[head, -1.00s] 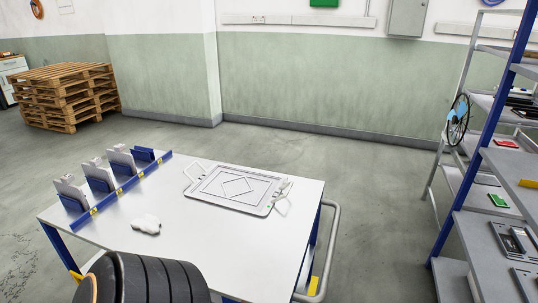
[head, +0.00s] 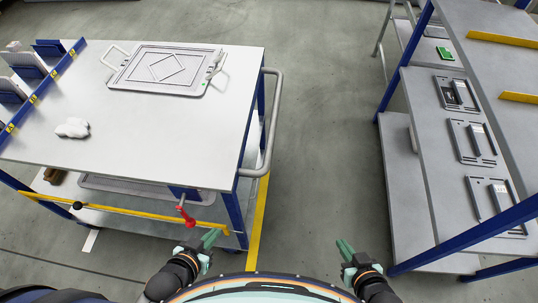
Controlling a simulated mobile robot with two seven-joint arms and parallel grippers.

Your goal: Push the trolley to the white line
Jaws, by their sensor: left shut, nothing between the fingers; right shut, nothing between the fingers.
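The trolley (head: 190,125) stands at the left of the head view, with a white top, blue legs and a grey tubular handle (head: 271,120) on its right side. A short white strip (head: 91,240) shows on the floor below its near edge; I cannot tell whether it is part of the white line. My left gripper (head: 211,239) is shut and empty, in front of the trolley's near right corner. My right gripper (head: 344,247) is shut and empty over the floor between trolley and shelf, apart from the handle.
A grey tray (head: 165,92) and a white lump (head: 73,128) lie on the trolley top. A yellow bar (head: 130,213) and a red lever (head: 186,216) are on its near side. A yellow floor line (head: 257,225) runs beside it. A shelf rack (head: 425,190) stands right; the floor between is clear.

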